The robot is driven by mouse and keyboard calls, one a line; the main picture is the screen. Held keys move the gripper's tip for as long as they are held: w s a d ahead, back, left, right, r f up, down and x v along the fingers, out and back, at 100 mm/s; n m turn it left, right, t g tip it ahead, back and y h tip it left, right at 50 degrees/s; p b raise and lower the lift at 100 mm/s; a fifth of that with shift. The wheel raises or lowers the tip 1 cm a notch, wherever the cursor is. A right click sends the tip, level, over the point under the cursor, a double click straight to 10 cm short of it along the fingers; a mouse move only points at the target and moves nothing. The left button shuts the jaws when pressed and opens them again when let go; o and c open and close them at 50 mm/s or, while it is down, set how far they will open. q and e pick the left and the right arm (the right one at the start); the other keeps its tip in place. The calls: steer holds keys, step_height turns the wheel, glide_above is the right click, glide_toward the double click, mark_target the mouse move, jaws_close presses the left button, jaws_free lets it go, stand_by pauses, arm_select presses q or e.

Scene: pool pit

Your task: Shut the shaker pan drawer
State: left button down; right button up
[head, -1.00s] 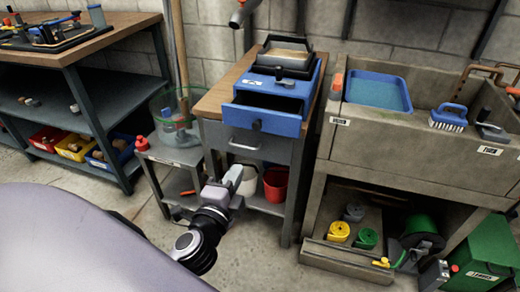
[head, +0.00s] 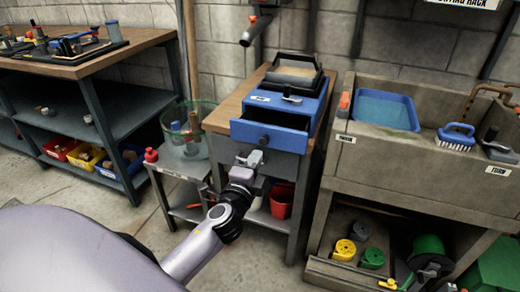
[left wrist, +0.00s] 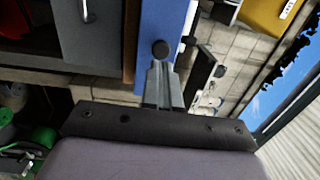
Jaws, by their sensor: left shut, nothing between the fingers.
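The shaker pan drawer (head: 268,136) is a blue drawer in a blue box (head: 287,101) on a wood-topped cabinet. It stands pulled out, with its dark inside showing. A round dark knob sits on its front, and this knob (left wrist: 160,50) also shows in the left wrist view. My left gripper (head: 255,158) is shut and empty, just in front of and below the drawer front. In the left wrist view its fingertips (left wrist: 159,68) are close to the knob; I cannot tell whether they touch it. My right gripper is not in view.
A stone sink (head: 400,145) stands at the right. A low stand with a clear green-rimmed bucket (head: 184,140) is at the left. A red bucket (head: 281,208) stands under the cabinet.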

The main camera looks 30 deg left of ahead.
mark_target(264, 144)
arm_select(q)
steer(key=shift+x, duration=2.05)
steer(key=shift+w, duration=0.15)
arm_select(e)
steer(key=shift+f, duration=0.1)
